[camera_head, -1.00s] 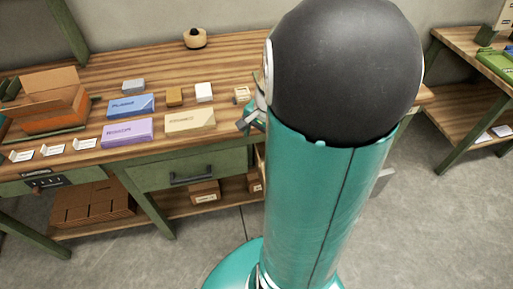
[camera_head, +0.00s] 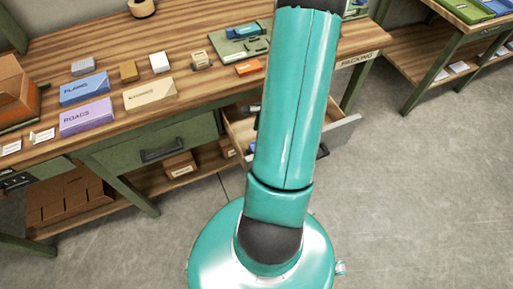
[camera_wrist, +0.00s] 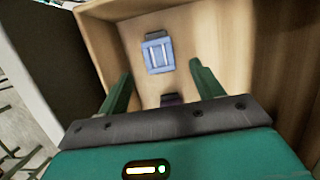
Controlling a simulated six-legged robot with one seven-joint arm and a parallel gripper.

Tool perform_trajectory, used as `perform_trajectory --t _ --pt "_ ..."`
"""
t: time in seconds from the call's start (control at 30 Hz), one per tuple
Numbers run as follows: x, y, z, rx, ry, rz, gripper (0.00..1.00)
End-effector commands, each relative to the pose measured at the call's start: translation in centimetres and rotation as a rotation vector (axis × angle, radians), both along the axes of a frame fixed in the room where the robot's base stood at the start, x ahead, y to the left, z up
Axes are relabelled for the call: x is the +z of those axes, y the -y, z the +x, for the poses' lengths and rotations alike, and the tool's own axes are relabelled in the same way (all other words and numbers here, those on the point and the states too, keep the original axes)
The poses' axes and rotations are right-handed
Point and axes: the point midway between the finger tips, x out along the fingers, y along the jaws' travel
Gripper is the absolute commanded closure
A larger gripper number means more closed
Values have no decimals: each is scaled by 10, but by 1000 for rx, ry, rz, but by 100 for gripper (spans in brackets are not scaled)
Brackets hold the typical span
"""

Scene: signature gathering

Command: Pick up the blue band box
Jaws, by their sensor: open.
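In the wrist view, a small blue box (camera_wrist: 158,53) with pale stripes lies inside an open wooden drawer (camera_wrist: 240,40). It may be the blue band box. My gripper (camera_wrist: 160,69) is open, its two green fingers pointing into the drawer, one on each side of the box's line. The box appears beyond the fingertips and nothing is held. A dark purple thing (camera_wrist: 172,99) lies lower between the fingers, partly hidden by my gripper. In the head view the open drawer (camera_head: 236,128) is partly covered by my arm, and my gripper is hidden there.
Drawer walls stand close around my fingers. The workbench (camera_head: 200,105) above holds a blue box (camera_head: 84,90), a purple box (camera_head: 87,117), a cream box (camera_head: 150,94) and a green tray (camera_head: 228,47). Another bench (camera_head: 405,75) stands right; open floor lies between.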

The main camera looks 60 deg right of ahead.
Motion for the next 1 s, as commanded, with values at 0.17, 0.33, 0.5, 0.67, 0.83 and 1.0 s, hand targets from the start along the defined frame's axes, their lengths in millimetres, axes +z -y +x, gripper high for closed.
perform_trajectory --t 0.17,0.33,0.5,0.67,0.83,1.0 --pt "-12 -3 1 0 0 0 34" --pt "-34 -10 4 1 -1 4 34" --pt "-54 -15 7 0 0 1 34" --pt "-58 -15 8 1 1 -1 34" --pt "-58 -15 8 1 1 -1 42" --pt "-57 -15 8 1 1 -1 75"
